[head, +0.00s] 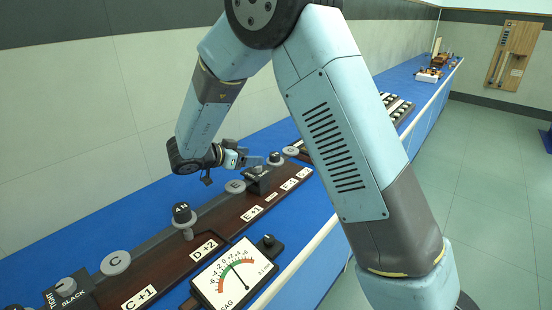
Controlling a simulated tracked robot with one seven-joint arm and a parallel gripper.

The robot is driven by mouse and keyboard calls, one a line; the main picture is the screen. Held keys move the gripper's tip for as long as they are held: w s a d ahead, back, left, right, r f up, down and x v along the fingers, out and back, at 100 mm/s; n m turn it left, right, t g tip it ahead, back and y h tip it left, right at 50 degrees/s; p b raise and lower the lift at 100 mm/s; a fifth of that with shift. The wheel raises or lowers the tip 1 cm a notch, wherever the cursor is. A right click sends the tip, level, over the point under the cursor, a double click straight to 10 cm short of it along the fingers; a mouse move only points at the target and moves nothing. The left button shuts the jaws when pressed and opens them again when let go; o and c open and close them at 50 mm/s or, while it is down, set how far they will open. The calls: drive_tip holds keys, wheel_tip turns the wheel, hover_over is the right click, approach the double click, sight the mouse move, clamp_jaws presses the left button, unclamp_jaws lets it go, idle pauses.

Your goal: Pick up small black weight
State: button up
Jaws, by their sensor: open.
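Two small black weights show in the head view. One black weight (182,211), with pale marking on top, stands on a grey post by the D +2 label. Another small black weight (275,157) sits farther along the dark wooden board (222,222), just right of my gripper. My gripper (256,160) is open above the board, with its fingers pointing right toward that farther weight. A small gap seems to separate them, but the fingertips are tiny and contact is hard to judge.
A dial gauge (236,276) stands at the board's front edge. Grey round pads C (115,263) and E (235,187) lie along the board. A slack knob (67,286) is at lower left. The blue bench (150,205) runs along the wall; other apparatus (430,75) stands far back.

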sight(271, 156)
drive_tip(key=x, duration=1)
drive_tip(key=shift+d+r, duration=0.1)
drive_tip(key=shift+r, duration=0.05)
drive_tip(key=c, duration=1.3)
